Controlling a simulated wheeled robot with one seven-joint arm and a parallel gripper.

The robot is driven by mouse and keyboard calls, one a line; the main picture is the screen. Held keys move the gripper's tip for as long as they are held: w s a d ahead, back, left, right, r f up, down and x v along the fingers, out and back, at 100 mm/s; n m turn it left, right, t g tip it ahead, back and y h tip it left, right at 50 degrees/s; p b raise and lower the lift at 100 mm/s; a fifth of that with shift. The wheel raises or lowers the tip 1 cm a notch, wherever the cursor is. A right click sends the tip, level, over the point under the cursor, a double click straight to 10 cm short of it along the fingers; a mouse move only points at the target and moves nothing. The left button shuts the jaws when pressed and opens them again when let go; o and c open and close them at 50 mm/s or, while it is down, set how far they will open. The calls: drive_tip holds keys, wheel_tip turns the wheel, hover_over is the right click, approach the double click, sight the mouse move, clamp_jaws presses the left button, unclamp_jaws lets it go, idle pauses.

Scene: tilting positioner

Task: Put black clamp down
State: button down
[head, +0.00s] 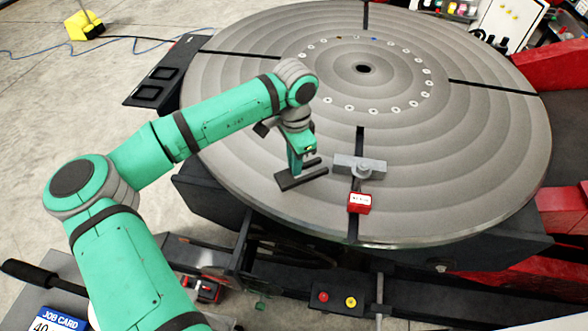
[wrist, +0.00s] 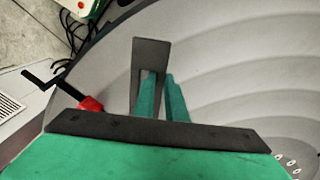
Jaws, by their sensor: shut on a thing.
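The black clamp (head: 301,179) is a flat dark bar at the front left part of the round grey turntable (head: 440,195). My gripper (head: 303,167) points down over it and is shut on it. In the wrist view the clamp (wrist: 151,52) shows as a dark grey plate reaching out past the green fingers (wrist: 161,95). The fingers hide part of it. It lies at or just above the turntable's surface; I cannot tell whether it touches.
A grey clamp (head: 370,167) with a bolt sits over a dark slot right of my gripper. A red block (head: 359,203) with a white label is just in front of it. A red and a yellow button (head: 337,299) are below the front rim. Turntable left of the slot is mostly bare.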

drive_tip(key=shift+w+a+f, duration=0.1)
drive_tip(key=shift+w+f, duration=0.25)
drive_tip(key=shift+f, duration=1.6)
drive_tip(key=shift+f, duration=0.1)
drive_tip(key=c, duration=1.8)
unclamp_jaws()
wheel_tip(320, 180, up, 12)
